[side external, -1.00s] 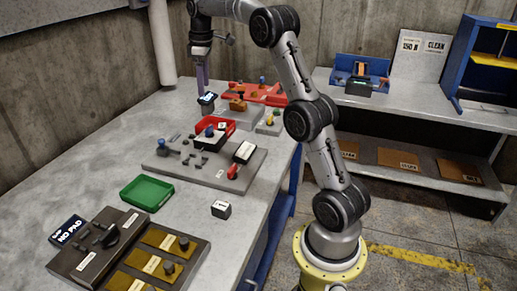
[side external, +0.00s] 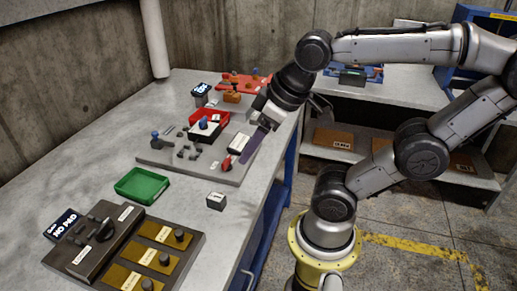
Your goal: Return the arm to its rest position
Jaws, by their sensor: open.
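My gripper (side external: 258,140) hangs from the folded arm above the right part of the grey control plate (side external: 170,162), near the table's right edge. Its purple-grey fingers point down and left, and nothing shows between them. From this angle the fingers overlap the plate in the picture; I cannot tell how high above it they are. A red lever (side external: 226,163) on the plate stands just left of the fingers. The small block with a white label at the plate's right is partly hidden near the gripper.
A green tray (side external: 162,193), a small dark labelled block (side external: 216,201) and a dark panel with brass plates (side external: 160,234) lie nearer on the table (side external: 225,240). A red tray (side external: 222,114) and red fixture (side external: 240,80) stand further back. A shelf bench (side external: 400,97) stands behind the arm.

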